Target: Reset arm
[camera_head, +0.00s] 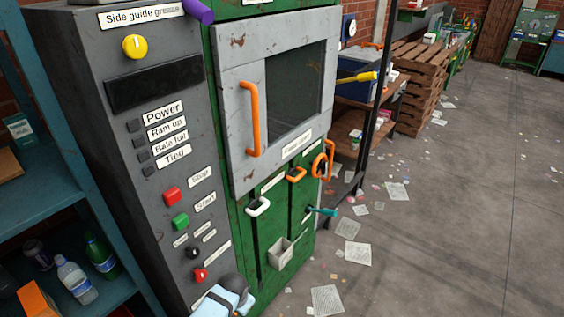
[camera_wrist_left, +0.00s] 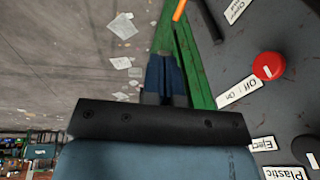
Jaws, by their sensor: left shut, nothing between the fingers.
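My left gripper (camera_wrist_left: 163,70) shows in the left wrist view with its dark blue fingers together and nothing between them. It is in front of the machine's green edge and beside the grey control panel. At the bottom of the head view, a light blue and dark part seems to belong to my left arm; its fingertips cannot be made out there. The grey control panel (camera_head: 130,200) has a yellow button (camera_head: 134,46), a red button (camera_head: 172,195) and a green button (camera_head: 180,221). My right gripper is in neither view.
The green machine has a grey door (camera_head: 232,100) with an orange handle (camera_head: 252,120). A teal shelf (camera_head: 45,205) with bottles stands at left. A red knob (camera_wrist_left: 268,66) is close to the left gripper. Papers litter the open floor (camera_head: 450,220) at right.

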